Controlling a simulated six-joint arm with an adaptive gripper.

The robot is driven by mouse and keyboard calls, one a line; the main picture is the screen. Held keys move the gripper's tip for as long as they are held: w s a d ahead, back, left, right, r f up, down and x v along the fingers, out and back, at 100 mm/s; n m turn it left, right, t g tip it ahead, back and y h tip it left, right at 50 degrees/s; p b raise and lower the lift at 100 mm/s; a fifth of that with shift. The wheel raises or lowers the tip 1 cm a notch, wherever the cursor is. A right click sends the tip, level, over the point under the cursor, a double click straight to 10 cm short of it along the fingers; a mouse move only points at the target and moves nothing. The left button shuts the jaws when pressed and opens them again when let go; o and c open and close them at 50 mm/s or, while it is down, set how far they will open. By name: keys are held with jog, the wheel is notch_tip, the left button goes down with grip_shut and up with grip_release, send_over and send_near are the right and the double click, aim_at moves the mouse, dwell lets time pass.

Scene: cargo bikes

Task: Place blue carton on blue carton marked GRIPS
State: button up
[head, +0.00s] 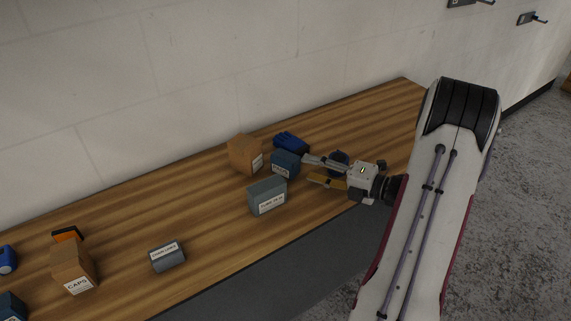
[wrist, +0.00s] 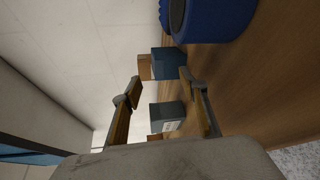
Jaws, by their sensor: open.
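A small dark-blue carton (head: 287,160) with a white label stands on the wooden bench just beyond my gripper's fingertips. Its label is too small to read surely. In the wrist view, a blue carton (wrist: 168,62) shows ahead, between the fingertip directions. My gripper (head: 308,169) is open and empty, level with the bench and pointing left at this carton; its two fingers also show in the wrist view (wrist: 162,80). Another dark-blue carton (head: 11,307) with a label is cut off at the lower left edge. I cannot read GRIPS on either.
A grey-blue carton (head: 266,193) and a brown box (head: 243,154) stand close to the near blue carton. A grey carton (head: 168,256) and CAPS box (head: 73,264) stand left.

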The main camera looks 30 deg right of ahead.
aim_at(297, 161)
jog(key=m, duration=0.4)
jog(key=shift+w+a+r+m+g, duration=0.15)
jog(key=shift+w+m+g, duration=0.15)
jog(key=shift+w+m, duration=0.1)
jog(key=m, duration=0.5)
jog(key=shift+w+r, duration=0.15)
jog(key=shift+w, duration=0.1)
jog(key=m, duration=0.5)
jog(key=shift+w+a+r+m+g+h, duration=0.2)
jog(key=shift+w+m+g+h, duration=0.1)
jog(key=shift+g+h, duration=0.1)
jog(key=m, duration=0.5)
jog(key=shift+w+r+g, duration=0.15)
jog(key=shift+w+g, duration=0.05)
jog(key=shift+g, duration=0.1)
jog(key=shift+h, duration=0.3)
jog(key=shift+x, duration=1.3)
jog(key=shift+w, duration=0.1)
